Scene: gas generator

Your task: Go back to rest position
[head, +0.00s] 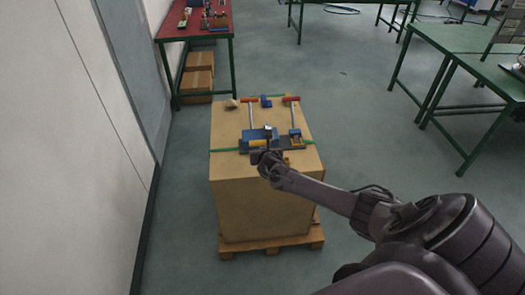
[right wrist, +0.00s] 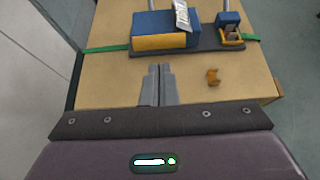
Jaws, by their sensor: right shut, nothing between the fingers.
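My right gripper (right wrist: 158,85) is shut and empty in the right wrist view. Its fingers point toward a blue and yellow device (right wrist: 165,29) fixed on a dark plate, with a visible gap in the picture between fingertips and device. In the head view my right arm reaches in from the lower right, and its gripper (head: 267,158) is over the near part of the top of a large cardboard box (head: 262,207), just in front of the device (head: 260,137). My left gripper is in no view.
The box stands on a wooden pallet (head: 270,246). A small orange-yellow piece (right wrist: 212,77) lies on the box top. A white wall (head: 60,150) is at left, a red table (head: 205,20) behind, green tables (head: 470,50) at right. Grey floor lies between.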

